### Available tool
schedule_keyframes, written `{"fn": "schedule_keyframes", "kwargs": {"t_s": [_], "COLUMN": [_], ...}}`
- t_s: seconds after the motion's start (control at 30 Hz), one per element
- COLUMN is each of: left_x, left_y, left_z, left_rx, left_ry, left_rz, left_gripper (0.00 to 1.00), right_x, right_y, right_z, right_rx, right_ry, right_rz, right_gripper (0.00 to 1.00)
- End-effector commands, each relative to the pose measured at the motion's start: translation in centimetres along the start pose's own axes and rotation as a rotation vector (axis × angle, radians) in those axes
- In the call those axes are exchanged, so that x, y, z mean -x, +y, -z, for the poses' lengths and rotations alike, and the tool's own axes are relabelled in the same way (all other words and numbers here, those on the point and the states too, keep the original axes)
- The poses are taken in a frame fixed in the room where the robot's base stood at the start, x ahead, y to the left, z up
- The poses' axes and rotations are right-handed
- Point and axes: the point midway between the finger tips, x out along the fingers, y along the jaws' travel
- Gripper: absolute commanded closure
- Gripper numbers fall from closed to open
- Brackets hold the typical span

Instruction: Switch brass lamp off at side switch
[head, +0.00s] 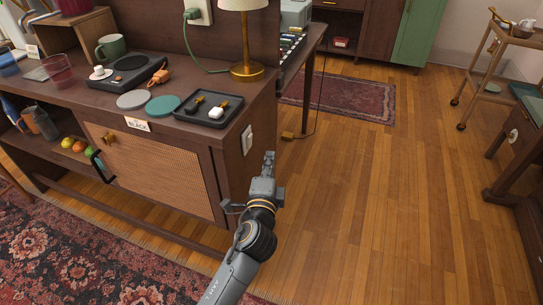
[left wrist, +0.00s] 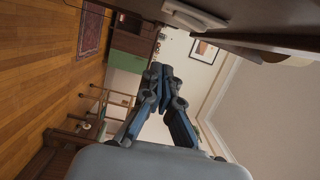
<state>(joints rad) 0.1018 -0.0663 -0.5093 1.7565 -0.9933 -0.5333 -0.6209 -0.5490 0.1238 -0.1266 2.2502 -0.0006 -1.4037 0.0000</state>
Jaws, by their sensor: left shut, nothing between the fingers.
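The brass lamp (head: 246,40) stands on the back right of the wooden cabinet top, with a cream shade cut off by the frame's top. I cannot tell whether it is lit. A white side switch (head: 247,139) is on the cabinet's right end panel. My left gripper (head: 268,158) is shut and empty, just right of the switch and slightly lower, apart from it in the head view. Its closed fingers (left wrist: 155,72) also show in the left wrist view. My right gripper is not in view.
A black tray (head: 209,120) with small items lies near the cabinet top's right edge. A green cord runs from the lamp to a wall outlet (head: 198,12). The wooden floor (head: 360,190) right of my arm is clear. A trolley (head: 485,60) stands far right.

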Motion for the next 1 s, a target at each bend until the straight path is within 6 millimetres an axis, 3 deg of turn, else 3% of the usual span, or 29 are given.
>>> {"fn": "schedule_keyframes", "kwargs": {"t_s": [0.5,1.0], "left_x": [7.5,8.2], "left_y": [0.3,0.3], "left_z": [0.0,0.0], "left_rx": [-0.001,-0.001], "left_ry": [0.0,0.0], "left_rz": [-0.001,0.0], "left_gripper": [1.0,1.0], "right_x": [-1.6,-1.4], "right_y": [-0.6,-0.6], "right_z": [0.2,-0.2], "right_rx": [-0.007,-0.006], "right_ry": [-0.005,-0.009], "right_rz": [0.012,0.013], "right_gripper": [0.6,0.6]}}
